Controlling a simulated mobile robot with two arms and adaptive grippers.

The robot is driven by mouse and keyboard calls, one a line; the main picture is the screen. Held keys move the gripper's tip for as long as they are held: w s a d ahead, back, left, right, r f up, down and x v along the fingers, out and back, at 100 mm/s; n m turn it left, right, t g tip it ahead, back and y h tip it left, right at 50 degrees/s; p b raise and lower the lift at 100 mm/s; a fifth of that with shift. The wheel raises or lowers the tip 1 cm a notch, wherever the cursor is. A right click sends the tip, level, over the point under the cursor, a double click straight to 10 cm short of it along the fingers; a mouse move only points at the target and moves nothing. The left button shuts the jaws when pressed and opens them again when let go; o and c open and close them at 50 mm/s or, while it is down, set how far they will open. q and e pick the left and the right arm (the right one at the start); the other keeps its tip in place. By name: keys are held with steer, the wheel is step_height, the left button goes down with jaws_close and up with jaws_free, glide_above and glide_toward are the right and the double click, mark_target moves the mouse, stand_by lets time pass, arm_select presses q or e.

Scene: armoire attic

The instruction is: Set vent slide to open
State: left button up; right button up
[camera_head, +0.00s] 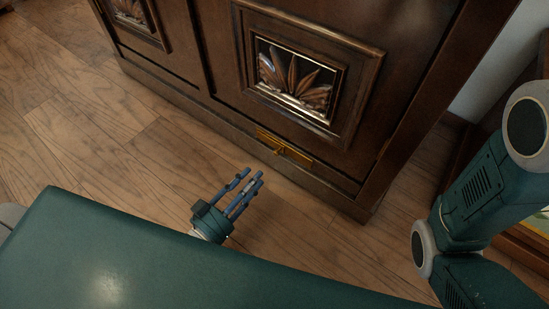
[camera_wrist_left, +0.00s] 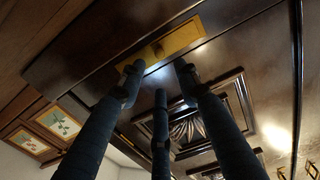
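The vent slide is a small brass plate (camera_head: 284,147) with a small knob, low on the front of the dark wooden armoire (camera_head: 215,105). My right gripper is out of view.
Carved panels with metal-framed insets (camera_head: 296,78) sit above the plate. Wooden floor (camera_head: 95,130) lies open in front of the armoire. My right arm is at the right edge, near a framed picture (camera_head: 535,225). Two more framed pictures (camera_wrist_left: 58,122) show in the left wrist view.

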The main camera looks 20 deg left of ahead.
mark_target(275, 154)
arm_select(q)
steer(key=b+x, duration=0.4)
steer(key=x, duration=0.5)
steer(key=shift+f+b, duration=0.1)
steer(key=shift+b, duration=0.25)
steer(key=shift+w, duration=0.1)
steer(key=shift+c, duration=0.5)
jaws_close()
